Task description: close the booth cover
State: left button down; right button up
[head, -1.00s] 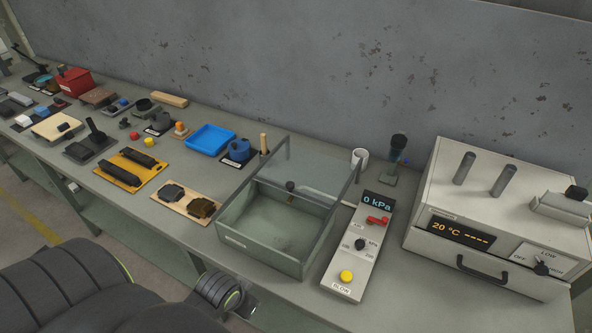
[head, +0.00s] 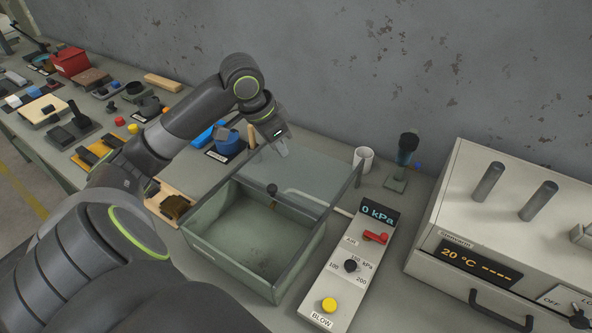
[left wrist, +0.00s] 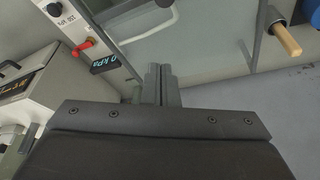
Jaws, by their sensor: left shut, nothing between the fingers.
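The booth (head: 230,268) is a grey-green box on the bench, its inside visible from the front. Its clear cover (head: 315,180) stands raised and tilted over the back, with a dark knob (head: 272,189) showing near its lower part. My left gripper (head: 284,152) is at the cover's upper back edge, near its left corner; I cannot tell whether it touches. In the left wrist view its fingers (left wrist: 160,85) are shut and empty, with the clear cover (left wrist: 205,45) beyond them. My right gripper is not in view.
A control panel (head: 349,265) with a red lever and yellow button lies right of the booth. A blue object (head: 228,141) and an upright wooden handle (head: 251,136) are close left. The wall is behind.

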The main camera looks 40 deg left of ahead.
pick_arm(q)
jog(key=p, duration=0.1)
send_over(286, 190)
jog(key=w, duration=0.2)
jog(key=f, duration=0.9)
jog(key=shift+s+d+f, duration=0.15)
jog(key=shift+d, duration=0.2)
jog(key=shift+s+a+p, duration=0.2)
jog(key=shift+s+p, duration=0.1)
jog(key=shift+s, duration=0.25)
jog(key=shift+s+a+p, duration=0.2)
jog(key=shift+s+p, duration=0.1)
jog(key=shift+s, duration=0.2)
jog(key=shift+s+a+f, duration=0.15)
jog(key=shift+s+a, duration=0.1)
jog(key=shift+s, duration=0.35)
jog(key=shift+s+f, duration=0.1)
jog(key=shift+s, duration=0.05)
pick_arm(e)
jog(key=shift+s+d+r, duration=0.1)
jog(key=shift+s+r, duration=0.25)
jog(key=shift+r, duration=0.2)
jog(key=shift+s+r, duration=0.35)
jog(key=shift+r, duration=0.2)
pick_arm(q)
jog(key=shift+p, duration=0.3)
